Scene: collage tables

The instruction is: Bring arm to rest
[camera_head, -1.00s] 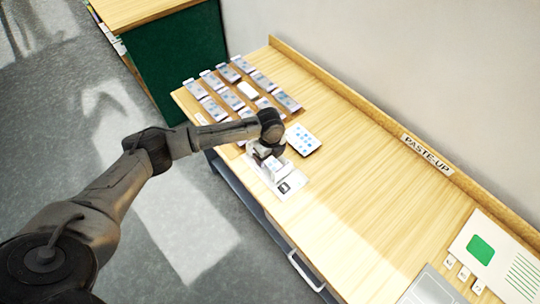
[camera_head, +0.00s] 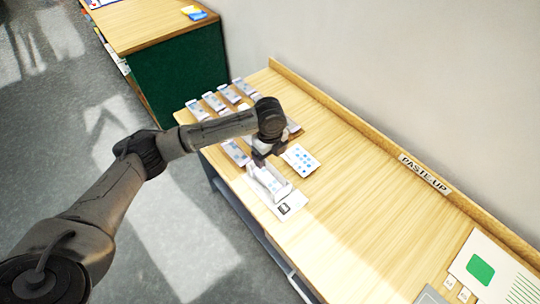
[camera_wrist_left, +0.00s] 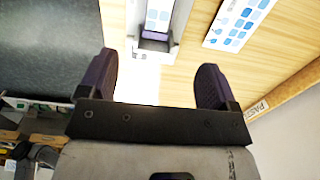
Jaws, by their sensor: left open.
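My left gripper (camera_head: 262,158) is open and empty, just above and behind a small white holder (camera_head: 266,182). The holder stands on a white sheet (camera_head: 292,206) with a dark square mark, near the table's front edge. In the left wrist view the two dark fingers (camera_wrist_left: 155,76) are spread wide. The holder (camera_wrist_left: 154,42) lies beyond the fingertips, with a blue-patterned piece in it, and nothing is between the fingers. My left arm reaches across from the left. My right gripper is not in view.
A card with blue patches (camera_head: 301,160) lies right of the holder. Rows of small trays (camera_head: 214,101) stand at the table's far end, partly hidden by my arm. A PASTE-UP label (camera_head: 425,173) marks the back ledge. The table's middle is clear. A green cabinet (camera_head: 180,62) stands beyond.

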